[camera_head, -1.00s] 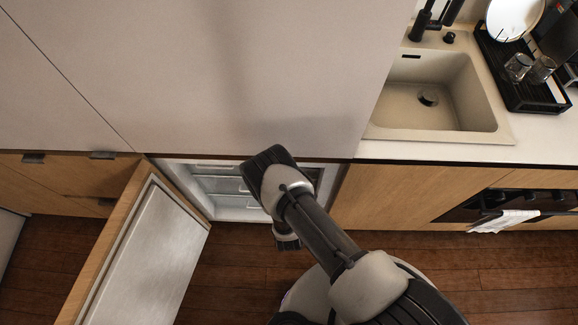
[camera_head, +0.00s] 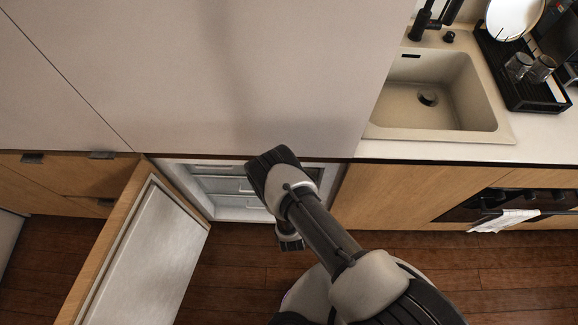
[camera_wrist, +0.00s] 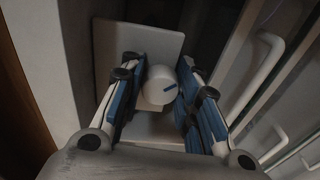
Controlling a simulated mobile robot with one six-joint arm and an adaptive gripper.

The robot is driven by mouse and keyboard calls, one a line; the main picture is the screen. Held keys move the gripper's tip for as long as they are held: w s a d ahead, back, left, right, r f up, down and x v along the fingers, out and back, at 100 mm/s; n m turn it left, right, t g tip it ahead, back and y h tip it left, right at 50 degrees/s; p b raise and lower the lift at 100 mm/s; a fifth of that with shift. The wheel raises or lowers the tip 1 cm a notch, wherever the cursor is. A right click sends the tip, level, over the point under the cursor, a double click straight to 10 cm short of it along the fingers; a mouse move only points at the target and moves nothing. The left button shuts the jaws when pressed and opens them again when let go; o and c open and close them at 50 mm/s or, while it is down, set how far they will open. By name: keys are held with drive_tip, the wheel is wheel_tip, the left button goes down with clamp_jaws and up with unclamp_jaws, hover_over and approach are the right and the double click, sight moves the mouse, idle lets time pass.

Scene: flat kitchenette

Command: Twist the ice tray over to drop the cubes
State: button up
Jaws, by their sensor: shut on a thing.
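The tray itself and any cubes cannot be made out. In the head view my arm reaches into the open freezer compartment (camera_head: 222,186), and my gripper is hidden behind the arm.
The freezer door (camera_head: 150,255) stands open at the left. Drawers with pale handles (camera_wrist: 268,58) are close on the right in the wrist view. The sink (camera_head: 435,95) and counter are at the upper right. The wooden floor (camera_head: 235,270) is clear.

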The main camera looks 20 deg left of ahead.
idle(0.6)
drive_tip(key=o, duration=1.1)
drive_tip(key=shift+c, duration=0.2)
drive_tip(key=shift+s, duration=0.15)
drive_tip(key=v, duration=0.7)
drive_tip(key=shift+s, duration=0.15)
